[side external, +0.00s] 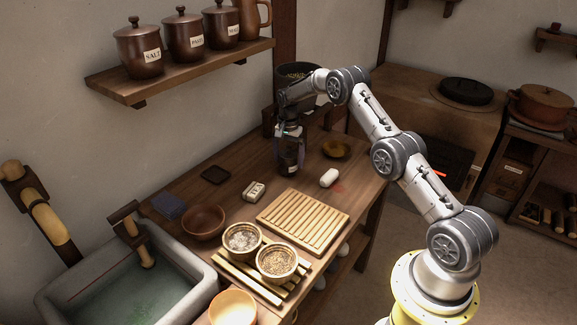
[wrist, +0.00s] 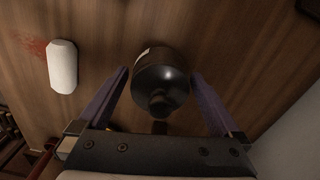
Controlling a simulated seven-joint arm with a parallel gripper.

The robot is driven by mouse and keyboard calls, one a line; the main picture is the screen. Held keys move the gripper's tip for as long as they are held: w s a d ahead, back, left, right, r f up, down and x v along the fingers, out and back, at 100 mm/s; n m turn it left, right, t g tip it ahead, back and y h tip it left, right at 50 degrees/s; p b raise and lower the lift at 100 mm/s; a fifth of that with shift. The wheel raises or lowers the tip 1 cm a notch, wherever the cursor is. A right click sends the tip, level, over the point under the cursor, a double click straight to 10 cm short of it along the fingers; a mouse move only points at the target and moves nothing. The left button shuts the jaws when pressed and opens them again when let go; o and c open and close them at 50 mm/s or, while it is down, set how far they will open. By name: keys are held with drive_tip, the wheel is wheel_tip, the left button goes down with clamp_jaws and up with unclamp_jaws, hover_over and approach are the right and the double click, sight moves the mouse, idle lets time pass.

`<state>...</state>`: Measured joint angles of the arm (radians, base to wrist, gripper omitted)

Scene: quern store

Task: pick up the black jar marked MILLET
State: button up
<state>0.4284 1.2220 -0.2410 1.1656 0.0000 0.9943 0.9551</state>
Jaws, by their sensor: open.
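A black jar (wrist: 162,83) with a rounded, glossy lid and knob stands on the wooden table, seen from above in the wrist view. A sliver of a pale label shows at its upper left edge, too small to read. The jar also shows in the side view (side external: 291,158), dark and partly hidden by my gripper. My gripper (wrist: 160,84) is open, with one purple finger on each side of the jar. A narrow gap shows by each finger, so it does not hold the jar. In the side view my gripper (side external: 290,137) points down over the jar.
A white rounded block (side external: 329,178) lies near the jar. A large dark vessel (side external: 297,72) stands behind. A stone sink (side external: 188,268) is at left.

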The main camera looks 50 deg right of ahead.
drive_tip(key=shift+f, duration=0.25)
clamp_jaws()
drive_tip(key=shift+r, duration=0.1)
